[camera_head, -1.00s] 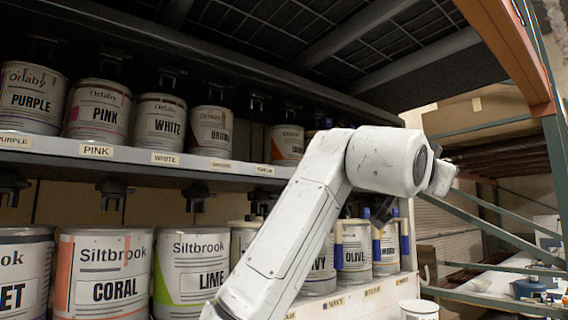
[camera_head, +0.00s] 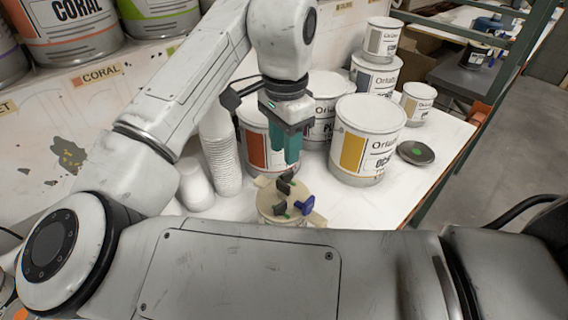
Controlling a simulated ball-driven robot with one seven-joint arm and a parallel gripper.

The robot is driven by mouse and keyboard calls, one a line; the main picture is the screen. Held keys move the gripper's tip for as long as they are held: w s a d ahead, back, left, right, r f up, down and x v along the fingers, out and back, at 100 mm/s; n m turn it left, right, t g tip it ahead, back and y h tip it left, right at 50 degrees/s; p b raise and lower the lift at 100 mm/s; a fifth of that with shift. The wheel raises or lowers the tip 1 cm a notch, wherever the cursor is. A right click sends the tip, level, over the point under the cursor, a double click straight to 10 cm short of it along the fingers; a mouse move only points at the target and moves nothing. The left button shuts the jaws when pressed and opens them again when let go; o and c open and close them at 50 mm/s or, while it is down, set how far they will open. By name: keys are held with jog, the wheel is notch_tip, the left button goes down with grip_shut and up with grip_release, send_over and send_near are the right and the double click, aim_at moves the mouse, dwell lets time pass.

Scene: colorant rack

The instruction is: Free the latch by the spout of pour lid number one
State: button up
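A round beige pour lid (camera_head: 268,199) is at the lower middle, partly hidden behind my arm. Black fittings (camera_head: 286,183) stand up on its top, with small green marks beside them. A blue piece (camera_head: 312,205) sits at its right edge. Beige tabs stick out at its rim. I cannot tell which fitting is the spout or the latch by it, and no number can be read.
Stacked white cups (camera_head: 221,160) are to the left. A dark round disc (camera_head: 415,152) lies at right. The white table (camera_head: 400,188) has free room at right front.

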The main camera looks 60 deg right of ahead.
aim_at(285, 173)
jog(key=shift+f, duration=3.2)
jog(key=shift+c, duration=0.5)
grip_shut()
